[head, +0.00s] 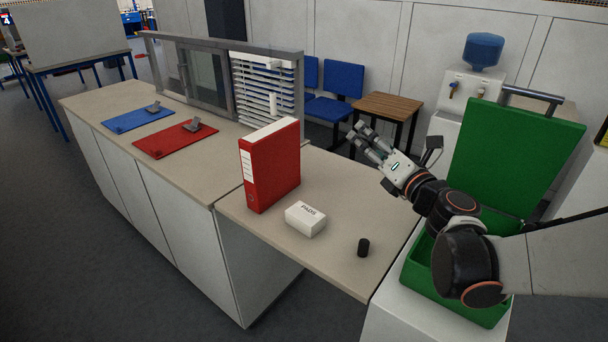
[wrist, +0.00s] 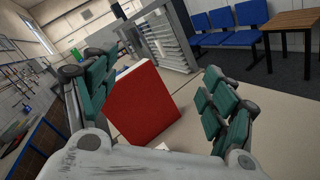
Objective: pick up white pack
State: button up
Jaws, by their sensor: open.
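The white pack (head: 306,219), a small box with dark lettering on top, lies on the beige counter (head: 345,198) in front of a red binder. My gripper (head: 363,140) is open and empty, raised above the counter to the right of and beyond the binder in the head view. In the wrist view my gripper's green-padded fingers (wrist: 160,98) are spread wide, with the red binder showing between them. A small white patch at the bottom of the wrist view (wrist: 163,147) may be the pack, mostly hidden by my gripper.
The red binder (head: 272,167) stands upright just behind the pack. A small black cylinder (head: 363,247) stands on the counter to the pack's right. A green open case (head: 418,262) stands right of the counter. Blue and red mats (head: 176,138) lie further left.

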jog(key=a+f+n+g+y, duration=0.3)
jog(key=a+f+n+g, duration=0.1)
jog(key=f+n, duration=0.4)
jog(key=n+g+b, duration=0.1)
jog(key=n+g, duration=0.3)
jog(key=n, duration=0.1)
send_near(312, 217)
jog(key=b+x, duration=0.2)
jog(key=x, duration=0.5)
jog(key=shift+w, duration=0.15)
jog(key=shift+b+x, duration=1.3)
jog(key=shift+x, duration=1.6)
jog(key=c, duration=1.2)
